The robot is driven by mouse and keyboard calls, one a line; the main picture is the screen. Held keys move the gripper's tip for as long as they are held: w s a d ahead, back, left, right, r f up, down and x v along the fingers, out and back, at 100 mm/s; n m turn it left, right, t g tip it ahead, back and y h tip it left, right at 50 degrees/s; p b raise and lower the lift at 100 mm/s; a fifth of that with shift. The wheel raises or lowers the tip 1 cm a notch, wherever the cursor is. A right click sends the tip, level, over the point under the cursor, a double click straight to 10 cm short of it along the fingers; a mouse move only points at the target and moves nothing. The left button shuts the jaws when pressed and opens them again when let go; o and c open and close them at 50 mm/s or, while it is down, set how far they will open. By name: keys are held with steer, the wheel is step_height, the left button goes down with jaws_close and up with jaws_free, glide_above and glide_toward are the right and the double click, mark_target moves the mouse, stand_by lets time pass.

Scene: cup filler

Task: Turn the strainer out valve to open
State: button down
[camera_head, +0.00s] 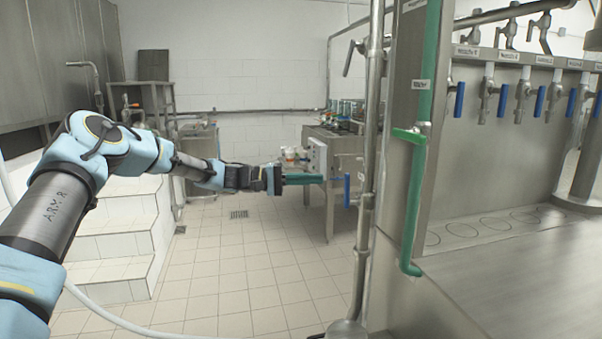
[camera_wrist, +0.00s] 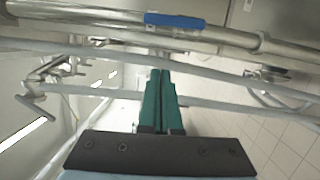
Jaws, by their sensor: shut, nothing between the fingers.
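A blue lever handle (camera_head: 347,190) stands upright beside the steel vertical pipe (camera_head: 366,170); it appears to be the valve lever in front of my gripper. No readable label shows it to be the strainer out valve. In the wrist view, the blue handle (camera_wrist: 175,20) lies along the steel pipe, near the top. My gripper (camera_head: 322,178) has green fingers and points right towards the handle. In the wrist view, the fingers of my gripper (camera_wrist: 160,72) are together and empty, with their tips apart from the handle.
A green pipe with a green lever (camera_head: 408,135) runs down the steel panel at right. Several blue-handled taps (camera_head: 459,100) line the counter's back. White steps (camera_head: 115,240) stand at left. The tiled floor (camera_head: 240,280) is mostly clear, with a hose at lower left.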

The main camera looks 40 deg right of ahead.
mark_target(347, 191)
steer(key=s+d+p, duration=0.2)
steer(key=s+p, duration=0.1)
steer(key=s, duration=0.3)
steer(key=shift+s+r+p, duration=0.15)
steer(key=shift+p, duration=0.2)
steer(key=shift+b, duration=0.3)
steer(key=shift+s+a+m+b, duration=0.15)
steer(key=shift+s+m+b, duration=0.4)
steer(key=shift+b, duration=0.4)
